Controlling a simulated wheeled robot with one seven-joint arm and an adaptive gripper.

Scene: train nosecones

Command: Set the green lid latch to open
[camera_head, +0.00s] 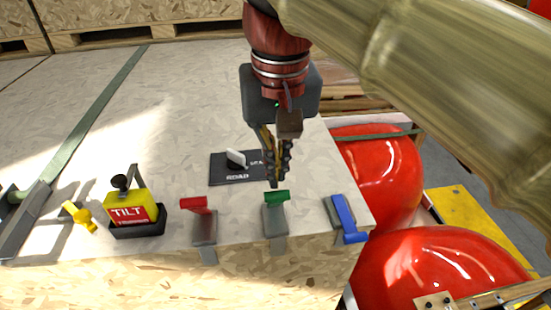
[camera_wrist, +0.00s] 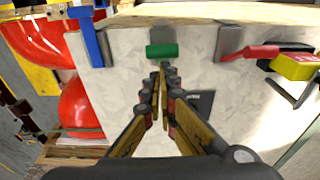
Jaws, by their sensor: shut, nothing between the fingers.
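The green lid latch (camera_head: 277,197) is a short green handle on a grey metal strap at the front edge of the crate top. It also shows in the wrist view (camera_wrist: 161,51), just beyond my fingertips. My gripper (camera_head: 274,183) is shut and empty, pointing down right behind the green handle. In the wrist view my fingertips (camera_wrist: 163,68) are very close to the green handle; I cannot tell whether they touch it.
A red latch (camera_head: 195,203) stands to the left and a blue latch (camera_head: 345,215) to the right. A yellow TILT box (camera_head: 128,212) and a black ROAD plate with a white switch (camera_head: 236,160) sit on the crate top (camera_head: 130,150). Red domes (camera_head: 440,265) lie beyond the right edge.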

